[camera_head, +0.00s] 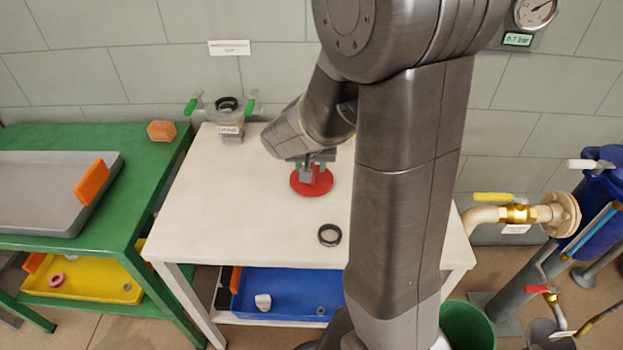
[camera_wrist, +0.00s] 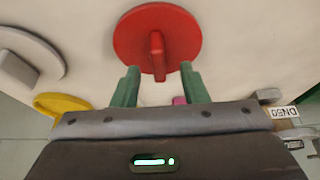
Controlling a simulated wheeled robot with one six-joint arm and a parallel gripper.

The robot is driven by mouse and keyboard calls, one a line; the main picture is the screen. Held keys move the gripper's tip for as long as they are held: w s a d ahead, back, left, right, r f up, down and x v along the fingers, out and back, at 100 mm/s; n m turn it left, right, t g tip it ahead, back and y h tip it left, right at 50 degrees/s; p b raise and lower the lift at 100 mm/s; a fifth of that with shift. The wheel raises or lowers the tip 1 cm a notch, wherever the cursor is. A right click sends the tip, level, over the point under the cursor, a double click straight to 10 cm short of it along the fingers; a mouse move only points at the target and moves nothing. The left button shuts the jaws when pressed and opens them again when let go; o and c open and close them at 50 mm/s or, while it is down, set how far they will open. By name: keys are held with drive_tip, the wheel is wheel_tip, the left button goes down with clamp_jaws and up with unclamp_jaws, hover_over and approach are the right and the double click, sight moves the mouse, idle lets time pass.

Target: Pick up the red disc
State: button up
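The red disc (camera_head: 311,190) lies flat on the white table (camera_head: 240,205), partly covered by my gripper in the head view. In the wrist view the red disc (camera_wrist: 190,35) shows a raised red bar across its middle. The bar lines up with the gap, just ahead of the fingertips. In the head view my gripper (camera_head: 316,172) is right at the disc; contact cannot be told.
A black ring (camera_head: 329,235) lies nearer the table's front. A green-handled holder (camera_head: 228,115) with a dark ring stands at the back left. The wrist view shows a grey disc with a knob (camera_wrist: 18,68) and a yellow round piece (camera_wrist: 62,104).

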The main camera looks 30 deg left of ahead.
sight(312, 168)
drive_tip(key=shift+x, duration=1.9)
drive_tip(key=shift+w+r, duration=0.1)
drive_tip(key=shift+w, duration=0.05)
clamp_jaws()
